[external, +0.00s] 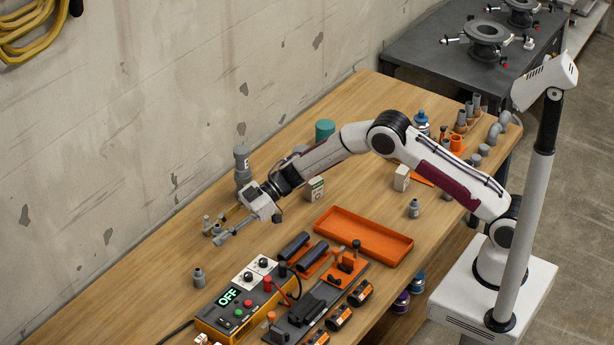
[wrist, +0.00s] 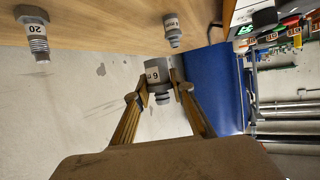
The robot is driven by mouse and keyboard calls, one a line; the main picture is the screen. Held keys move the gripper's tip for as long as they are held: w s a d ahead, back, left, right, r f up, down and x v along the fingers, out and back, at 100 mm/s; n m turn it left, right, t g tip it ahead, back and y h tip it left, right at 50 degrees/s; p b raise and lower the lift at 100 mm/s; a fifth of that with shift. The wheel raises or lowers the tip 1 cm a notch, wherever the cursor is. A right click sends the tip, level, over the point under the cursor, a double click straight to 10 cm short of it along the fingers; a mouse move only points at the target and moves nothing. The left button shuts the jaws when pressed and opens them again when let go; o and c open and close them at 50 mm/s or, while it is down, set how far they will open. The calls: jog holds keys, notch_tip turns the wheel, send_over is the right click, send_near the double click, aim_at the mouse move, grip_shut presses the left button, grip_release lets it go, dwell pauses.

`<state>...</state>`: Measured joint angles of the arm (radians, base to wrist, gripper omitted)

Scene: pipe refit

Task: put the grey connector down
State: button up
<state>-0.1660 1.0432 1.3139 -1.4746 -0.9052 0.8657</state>
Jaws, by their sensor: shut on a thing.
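My gripper (external: 220,232) reaches out low over the left part of the wooden table. In the wrist view my gripper (wrist: 159,93) is shut on a grey connector (wrist: 159,70), a stepped piece with a white label. The connector sits between the two fingertips, and part of its sides is hidden by them. In the external view it is small and partly hidden by the fingers; whether it touches the tabletop I cannot tell.
Two other grey fittings, one labelled 20 (wrist: 37,38) and a smaller one (wrist: 173,32), show in the wrist view. A grey fitting (external: 199,278) stands in front of my gripper. A power unit (external: 232,312) and an orange tray (external: 350,213) lie to the right. Bare tabletop (external: 150,290) lies left.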

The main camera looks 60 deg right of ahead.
send_over(222, 265)
jog(key=shift+f, duration=2.5)
jog(key=shift+f, duration=1.9)
jog(key=shift+s+f, duration=0.1)
jog(key=o, duration=1.1)
jog(key=shift+v, duration=6)
